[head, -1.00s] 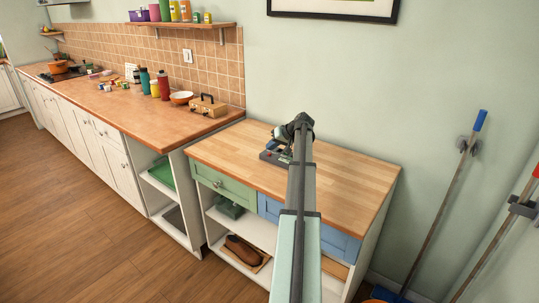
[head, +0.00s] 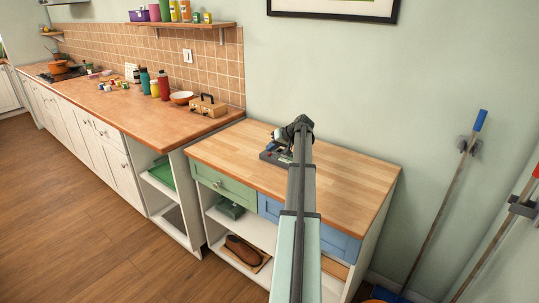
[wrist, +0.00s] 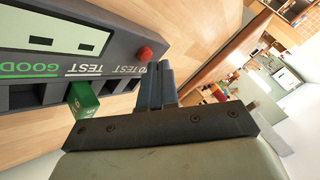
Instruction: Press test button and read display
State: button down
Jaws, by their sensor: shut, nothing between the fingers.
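The tester (wrist: 120,40) is a dark grey device with upside-down "TEST" and "GOOD" lettering. In the head view, the tester (head: 272,157) lies on the wooden worktop, partly hidden by my arm. Its pale display (wrist: 60,36) shows two dark dashes. A red round button (wrist: 145,54) sits near its right end. A green block (wrist: 82,99) stands in a slot along its edge. In the head view my gripper is mostly hidden behind my arm.
The worktop (head: 345,185) is clear to the right of the tester. A blue-handled broom (head: 450,190) hangs on the right wall.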

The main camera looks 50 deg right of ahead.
aim_at(271, 155)
jog(key=shift+f, duration=0.4)
dwell(0.7)
jog(key=shift+r, duration=0.85)
jog(key=shift+r, duration=0.1)
notch_tip(271, 155, up, 5)
jog(key=shift+f, duration=0.1)
dwell(0.7)
dwell(0.4)
